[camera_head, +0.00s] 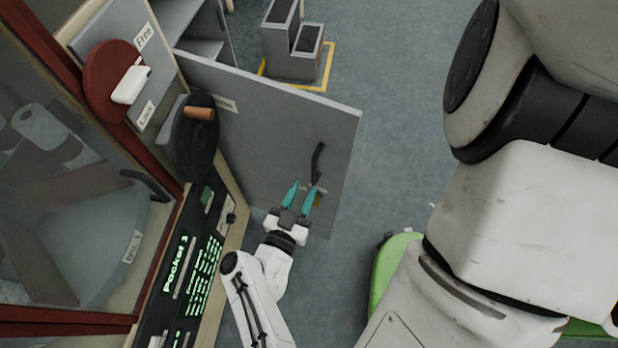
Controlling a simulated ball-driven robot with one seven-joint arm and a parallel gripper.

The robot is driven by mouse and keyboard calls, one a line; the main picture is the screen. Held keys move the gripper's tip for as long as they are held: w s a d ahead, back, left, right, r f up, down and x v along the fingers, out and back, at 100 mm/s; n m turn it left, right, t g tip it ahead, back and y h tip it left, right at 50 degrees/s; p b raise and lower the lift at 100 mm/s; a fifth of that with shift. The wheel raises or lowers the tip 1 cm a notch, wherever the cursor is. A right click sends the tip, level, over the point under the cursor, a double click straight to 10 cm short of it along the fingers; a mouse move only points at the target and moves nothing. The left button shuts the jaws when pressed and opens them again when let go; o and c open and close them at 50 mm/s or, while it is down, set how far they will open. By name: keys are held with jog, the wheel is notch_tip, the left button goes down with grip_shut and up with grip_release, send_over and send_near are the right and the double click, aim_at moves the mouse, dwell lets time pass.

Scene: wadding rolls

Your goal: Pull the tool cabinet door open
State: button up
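The tool cabinet door (265,115) is a flat grey panel. It stands swung out from the cabinet (203,47), whose shelf shows behind the door's upper left edge. A black bar handle (317,162) is on the door face near its right, free edge. My gripper (303,187) has two teal fingers, spread apart with nothing seen between them. It is in front of the door at the lower end of the handle. The right fingertip overlaps that end in the picture; whether they touch, I cannot tell.
At left is a machine with a red-framed window (60,190), a red dial (110,80), a black knob with an orange grip (200,113) and a lit panel (190,265). Grey blocks (291,62) stand on a yellow-marked floor patch. Grey floor (400,130) is clear right of the door.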

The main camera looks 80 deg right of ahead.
jog(key=shift+b+v, duration=0.35)
jog(key=shift+v, duration=1.9)
jog(key=w+f+n+t+y, duration=0.6)
jog(key=w+n+t+y, duration=0.3)
jog(key=n+t+y, duration=0.6)
jog(key=s+r+n+g+y, duration=0.2)
jog(key=s+r+n+g, duration=0.3)
jog(key=s+g, duration=0.3)
jog(key=shift+a+r+g, duration=0.15)
jog(key=shift+r+g, duration=0.35)
jog(key=shift+g, duration=0.6)
jog(key=shift+s+f, duration=0.1)
jog(key=shift+f, duration=0.05)
